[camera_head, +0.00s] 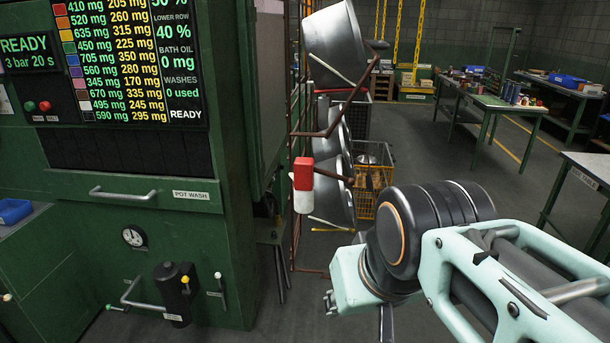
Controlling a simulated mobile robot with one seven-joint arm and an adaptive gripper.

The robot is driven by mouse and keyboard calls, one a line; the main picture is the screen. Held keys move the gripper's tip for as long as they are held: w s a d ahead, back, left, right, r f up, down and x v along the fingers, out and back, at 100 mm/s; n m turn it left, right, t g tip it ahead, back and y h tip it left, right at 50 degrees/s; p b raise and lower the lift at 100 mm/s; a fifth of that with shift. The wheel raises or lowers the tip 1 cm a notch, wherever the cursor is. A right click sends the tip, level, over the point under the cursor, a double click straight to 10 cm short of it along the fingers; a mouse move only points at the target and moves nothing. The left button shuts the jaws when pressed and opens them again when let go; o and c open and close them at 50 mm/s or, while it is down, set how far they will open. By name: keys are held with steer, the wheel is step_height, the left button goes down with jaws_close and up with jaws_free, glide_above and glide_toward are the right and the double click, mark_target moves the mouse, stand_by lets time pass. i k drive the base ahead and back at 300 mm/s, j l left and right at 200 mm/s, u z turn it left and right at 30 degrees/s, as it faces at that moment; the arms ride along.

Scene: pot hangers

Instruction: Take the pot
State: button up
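Several large grey metal pots hang tilted, one above another, on a rusty-red rack (294,110) beside the green machine. The lower pots (334,195) overlap each other and are partly hidden by the rack's bars. A block, red above and white below (303,185), sits in front of the lower pots. My arm reaches in from the right, with its pale green wrist below and right of the pots, apart from them in the picture. My gripper's fingers do not show.
A green machine (195,240) labelled POT WASH, with a lit display, fills the left. A yellow crate (371,185) stands on the floor behind the pots. Green workbenches (490,102) stand at the back right. The grey floor between is clear.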

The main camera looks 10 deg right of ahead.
mark_target(338, 143)
steer(key=l+u, duration=0.15)
steer(key=l, duration=0.55)
steer(key=k+l+u, duration=0.15)
steer(key=l, duration=0.6)
steer(key=l+u, duration=0.15)
steer(key=l, duration=0.55)
steer(key=k, duration=0.05)
